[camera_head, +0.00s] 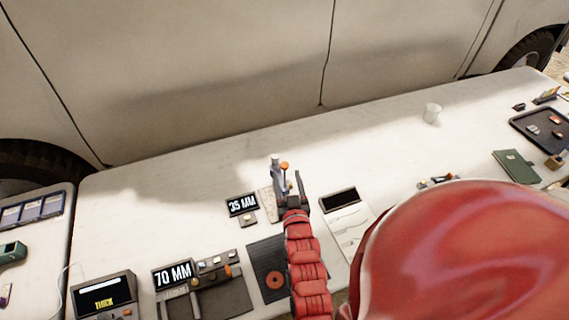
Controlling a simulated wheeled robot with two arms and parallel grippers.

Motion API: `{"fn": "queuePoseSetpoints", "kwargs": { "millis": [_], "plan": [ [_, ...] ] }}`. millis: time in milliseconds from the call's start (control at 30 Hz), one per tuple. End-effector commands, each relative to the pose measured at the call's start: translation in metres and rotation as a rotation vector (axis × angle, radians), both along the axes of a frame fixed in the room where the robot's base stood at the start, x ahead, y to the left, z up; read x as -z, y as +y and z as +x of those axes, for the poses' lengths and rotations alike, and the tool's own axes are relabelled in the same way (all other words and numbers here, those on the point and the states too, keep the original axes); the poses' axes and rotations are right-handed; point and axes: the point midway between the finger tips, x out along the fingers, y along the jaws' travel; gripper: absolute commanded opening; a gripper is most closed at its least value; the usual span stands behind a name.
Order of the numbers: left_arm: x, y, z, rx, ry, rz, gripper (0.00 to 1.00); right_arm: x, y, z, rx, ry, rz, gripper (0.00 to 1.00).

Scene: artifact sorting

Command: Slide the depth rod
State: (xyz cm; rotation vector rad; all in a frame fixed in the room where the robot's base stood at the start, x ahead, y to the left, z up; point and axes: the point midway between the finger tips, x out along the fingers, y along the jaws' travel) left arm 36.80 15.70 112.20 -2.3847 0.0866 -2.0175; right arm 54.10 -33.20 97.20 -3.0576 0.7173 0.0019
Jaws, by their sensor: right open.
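A small upright measuring device (275,164) with a grey post and an orange knob stands near the middle of the table; I take it to hold the depth rod. Its base is partly hidden by my gripper. A black display (242,204) reading "35 MM" lies to its left. My right gripper (290,186) is at the device, its dark fingers apart on its near side; I cannot tell whether they touch it. My red right arm covers what lies below. My left gripper is not in view.
A "70 MM" display (173,275) and tool tray stand at front left, beside a dark mat (264,262) with an orange disc. A white-bodied device (341,222) is right of my gripper. A cup (431,112) and black tray (528,122) are farther right. The table's back is mostly clear.

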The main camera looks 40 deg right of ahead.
Motion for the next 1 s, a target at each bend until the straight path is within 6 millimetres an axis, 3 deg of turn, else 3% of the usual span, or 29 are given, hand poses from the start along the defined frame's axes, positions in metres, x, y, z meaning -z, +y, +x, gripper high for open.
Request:
{"fn": "queuePoseSetpoints", "kwargs": {
  "millis": [200, 433, 1000],
  "plan": [
    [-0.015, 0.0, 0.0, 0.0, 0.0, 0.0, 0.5, -0.002, 0.023, -0.044, -0.002, 0.004, 0.003, 0.62],
    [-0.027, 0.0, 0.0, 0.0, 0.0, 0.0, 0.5, -0.002, 0.037, -0.074, -0.001, 0.004, 0.002, 0.62],
    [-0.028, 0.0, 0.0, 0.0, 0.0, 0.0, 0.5, -0.001, 0.04, -0.081, 0.0, 0.0, -0.001, 0.62]
  ]
}}
